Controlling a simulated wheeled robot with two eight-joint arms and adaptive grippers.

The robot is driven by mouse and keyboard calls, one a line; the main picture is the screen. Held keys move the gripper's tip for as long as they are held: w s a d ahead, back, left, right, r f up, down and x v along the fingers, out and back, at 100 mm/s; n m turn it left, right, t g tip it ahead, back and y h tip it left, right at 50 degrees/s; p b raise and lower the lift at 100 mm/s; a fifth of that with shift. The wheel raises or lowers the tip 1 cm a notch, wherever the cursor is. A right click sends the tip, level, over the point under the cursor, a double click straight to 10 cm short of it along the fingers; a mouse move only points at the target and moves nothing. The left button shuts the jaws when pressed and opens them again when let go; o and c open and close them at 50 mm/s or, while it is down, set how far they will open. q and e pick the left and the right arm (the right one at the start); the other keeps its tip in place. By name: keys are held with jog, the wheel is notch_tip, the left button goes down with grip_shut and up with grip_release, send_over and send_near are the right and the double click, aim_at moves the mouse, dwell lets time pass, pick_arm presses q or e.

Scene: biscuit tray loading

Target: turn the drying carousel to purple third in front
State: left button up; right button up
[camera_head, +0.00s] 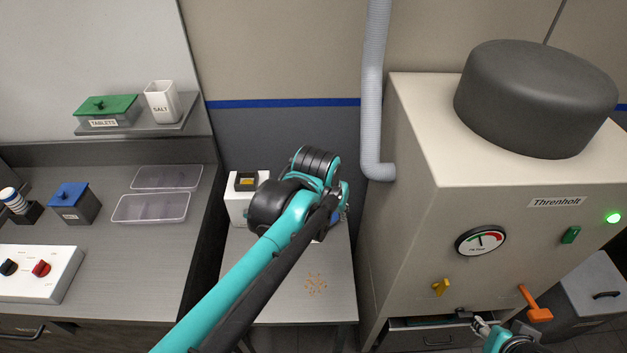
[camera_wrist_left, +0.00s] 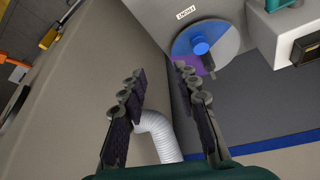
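The drying carousel (camera_wrist_left: 218,32) is a round disc in the left wrist view, with purple, blue and pale grey-blue sections. A blue knob (camera_wrist_left: 200,46) stands at its middle, and a dark peg (camera_wrist_left: 208,63) sits near the rim. In the head view my left arm hides most of the carousel. My right gripper (camera_head: 481,323) is at the bottom right, its fingers unclear.
The small table (camera_head: 335,307) has an orange dotted mark at its front. A white box (camera_head: 238,212) stands at its back left. The large Threnholt cabinet (camera_head: 415,215) rises to the right, with a grey pipe (camera_head: 373,100) beside it. A counter (camera_head: 140,265) with trays is at left.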

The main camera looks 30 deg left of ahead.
pick_arm(q)
jog(key=w+a+f+n+g+p, duration=0.1)
jog(key=w+a+p, duration=0.1)
jog(key=w+a, duration=0.3)
jog(key=w+a+f+n+g+p, duration=0.1)
jog(key=w+a+f+g+p, duration=0.1)
jog(key=w+a, duration=0.2)
jog(key=w+a+f+n+g+p, duration=0.1)
jog(key=w+a+n+p, duration=0.1)
jog(key=w+a, duration=0.3)
jog(key=shift+w+a+f+g+h, duration=0.15)
jog(key=shift+w+f+g, duration=0.05)
jog(key=shift+w, duration=0.3)
jog(key=shift+w+a+f+g+h, duration=0.15)
jog(key=shift+w+f+g, duration=0.05)
jog(key=shift+w, duration=0.3)
notch_tip(320, 180, down, 8)
jog(key=shift+b, duration=0.75)
grip_shut()
